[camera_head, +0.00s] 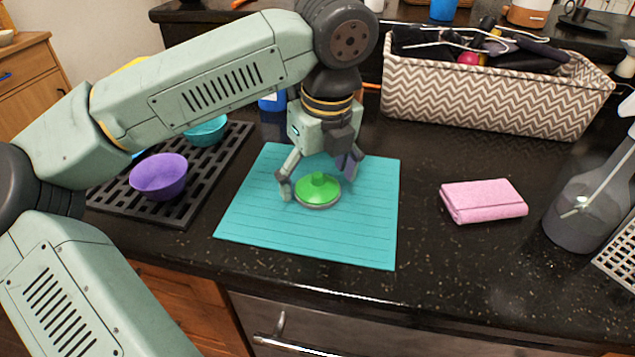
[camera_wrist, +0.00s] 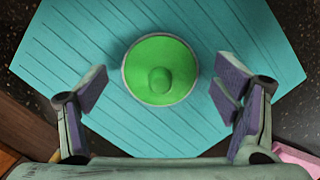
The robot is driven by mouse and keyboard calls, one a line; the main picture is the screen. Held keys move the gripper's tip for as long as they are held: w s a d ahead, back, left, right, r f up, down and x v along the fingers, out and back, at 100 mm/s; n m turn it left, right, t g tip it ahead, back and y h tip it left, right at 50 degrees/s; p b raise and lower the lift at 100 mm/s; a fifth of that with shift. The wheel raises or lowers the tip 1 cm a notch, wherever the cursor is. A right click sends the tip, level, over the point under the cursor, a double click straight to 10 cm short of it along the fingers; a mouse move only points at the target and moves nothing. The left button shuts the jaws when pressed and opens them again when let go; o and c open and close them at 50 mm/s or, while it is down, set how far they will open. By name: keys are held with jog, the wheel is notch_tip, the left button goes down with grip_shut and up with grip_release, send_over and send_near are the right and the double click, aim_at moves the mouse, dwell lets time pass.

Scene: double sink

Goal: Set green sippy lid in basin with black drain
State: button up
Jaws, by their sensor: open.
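The green sippy lid (camera_head: 318,189) lies on a teal mat (camera_head: 350,238), with its small spout facing up. In the wrist view the lid (camera_wrist: 160,70) shows as a round green disc with a pale rim, between and a little beyond my fingertips. My gripper (camera_head: 320,175) is open just above and behind the lid, pointing down. In the wrist view my gripper's fingers (camera_wrist: 163,95) are wide apart, one on each side of the lid, with nothing between the pads. No sink basin or black drain shows in either view.
A black drying rack (camera_head: 215,178) at left holds a purple bowl (camera_head: 160,177) and a teal bowl (camera_head: 206,131). A pink folded cloth (camera_head: 484,201) lies right of the mat. A chevron basket (camera_head: 490,97) of utensils stands behind. A grey bottle (camera_head: 590,200) stands far right.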

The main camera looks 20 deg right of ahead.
jog(key=c, duration=1.1)
jog(key=shift+r, duration=0.15)
